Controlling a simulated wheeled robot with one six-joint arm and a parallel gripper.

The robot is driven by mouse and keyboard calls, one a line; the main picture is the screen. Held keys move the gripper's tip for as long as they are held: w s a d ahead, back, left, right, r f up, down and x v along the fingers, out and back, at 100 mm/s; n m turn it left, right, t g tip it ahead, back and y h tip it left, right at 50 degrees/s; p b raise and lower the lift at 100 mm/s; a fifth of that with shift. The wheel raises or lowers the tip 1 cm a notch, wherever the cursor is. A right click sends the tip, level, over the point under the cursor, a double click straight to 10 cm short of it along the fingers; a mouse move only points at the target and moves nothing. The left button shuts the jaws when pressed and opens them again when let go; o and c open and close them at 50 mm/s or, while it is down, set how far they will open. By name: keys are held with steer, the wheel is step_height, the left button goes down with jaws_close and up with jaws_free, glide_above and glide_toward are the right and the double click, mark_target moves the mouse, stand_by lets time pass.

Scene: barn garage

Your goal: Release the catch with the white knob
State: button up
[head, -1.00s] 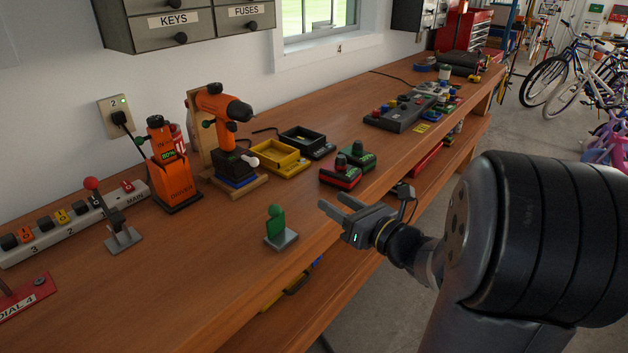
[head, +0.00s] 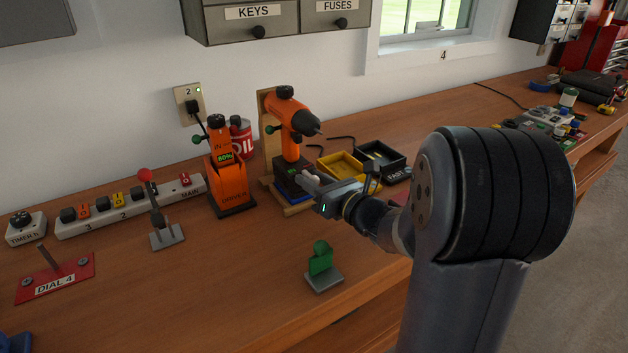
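The orange drill (head: 290,117) stands upright on a dark base (head: 287,172) with a small green display, on a wooden stand. The white knob is at the right side of this base; a pale patch by my fingertips may be part of it, but the fingers mostly cover that spot. My gripper (head: 308,182) is right at the base's right side, its fingers pointing left toward the knob. The fingers are small and overlap the base, so I cannot tell their gap or whether they touch the knob.
An orange driver (head: 229,172) stands left of the drill, with a red can (head: 241,138) behind it. Yellow (head: 340,165) and black (head: 378,155) trays sit behind my gripper. A green upright piece on a grey plate (head: 323,280) stands in front.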

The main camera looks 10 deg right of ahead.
jaws_close()
steer(key=shift+v, duration=0.95)
steer(key=shift+a, duration=0.15)
steer(key=shift+o, duration=1.2)
jaws_free()
steer(key=shift+s, duration=0.1)
